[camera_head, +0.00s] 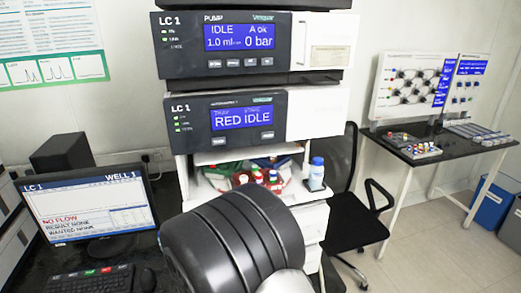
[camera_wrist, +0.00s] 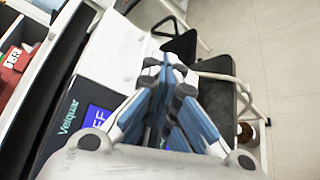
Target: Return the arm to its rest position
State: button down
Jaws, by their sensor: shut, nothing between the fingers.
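My gripper (camera_wrist: 172,68) shows in the wrist view with its blue and grey fingers drawn together at the tips, shut and empty. In the head view a dark ribbed link of my arm (camera_head: 232,240) fills the lower middle, in front of the instrument stack. My gripper cannot be made out there. The wrist view looks past the fingers at a white and dark instrument housing (camera_wrist: 115,52) with a blue screen, seen tilted.
The LC stack has a pump unit (camera_head: 250,45) above a unit reading RED IDLE (camera_head: 240,118). A monitor (camera_head: 90,205) is left; a black chair (camera_head: 350,215) and side table (camera_head: 450,142) are right, with open floor beyond.

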jog(key=s+d+r+m+g+y, duration=0.1)
jog(key=s+d+r+m+g, duration=0.35)
jog(key=s+d, duration=0.25)
jog(key=s+d+r+m+g, duration=0.4)
jog(key=s+d+m+g, duration=0.1)
jog(key=s+d, duration=0.2)
jog(key=s+a+r+m+t+y, duration=0.3)
jog(key=s+a+r+m+y, duration=0.2)
jog(key=s+a+r+y, duration=0.1)
jog(key=s+a+y, duration=0.1)
jog(key=s+y, duration=0.1)
jog(key=y, duration=0.1)
jog(key=shift+s+r+m, duration=0.15)
jog(key=shift+s+m, duration=0.15)
jog(key=shift+m, duration=0.05)
